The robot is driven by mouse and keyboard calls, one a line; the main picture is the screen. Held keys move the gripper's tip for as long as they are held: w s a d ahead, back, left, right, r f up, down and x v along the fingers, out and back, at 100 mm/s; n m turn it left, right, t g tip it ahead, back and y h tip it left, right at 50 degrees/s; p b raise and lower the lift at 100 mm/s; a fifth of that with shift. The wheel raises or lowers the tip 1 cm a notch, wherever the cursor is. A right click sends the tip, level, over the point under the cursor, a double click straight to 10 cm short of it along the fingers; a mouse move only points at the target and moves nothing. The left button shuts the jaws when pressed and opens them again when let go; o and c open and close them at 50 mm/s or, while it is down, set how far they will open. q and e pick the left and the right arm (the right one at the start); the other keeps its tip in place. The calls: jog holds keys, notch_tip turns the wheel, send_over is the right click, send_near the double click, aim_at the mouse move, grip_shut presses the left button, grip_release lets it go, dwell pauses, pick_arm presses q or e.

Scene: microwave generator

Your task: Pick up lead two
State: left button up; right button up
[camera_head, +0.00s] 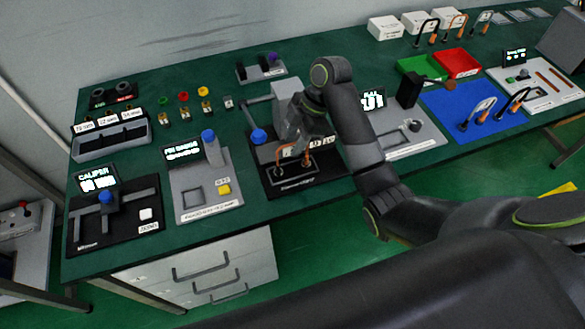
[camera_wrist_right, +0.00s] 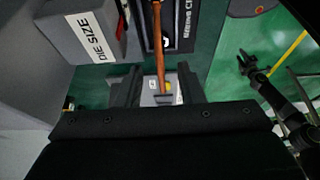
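My right gripper (camera_head: 300,138) reaches down over the black press station in the head view. In the right wrist view its two fingers (camera_wrist_right: 158,88) are apart. An orange-brown lead (camera_wrist_right: 158,48) runs from the top of that view to between the fingers, with gaps on both sides. In the head view a lead with orange parts (camera_head: 306,157) shows at the station under the gripper, partly hidden. I cannot tell which lead is number two. A small dark gripper, seemingly my left one (camera_wrist_right: 248,66), shows at the right of the wrist view; its opening is unclear.
A blue mat (camera_head: 440,100) at right holds more leads (camera_head: 480,112). Green (camera_head: 420,66) and red trays (camera_head: 457,63) stand behind it. A gauge station (camera_head: 205,185) and caliper station (camera_head: 110,215) are left of the press. White boxes (camera_head: 385,27) stand at the back.

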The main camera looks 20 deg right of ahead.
aim_at(289, 151)
jog(key=x, duration=0.4)
grip_shut()
dwell(0.4)
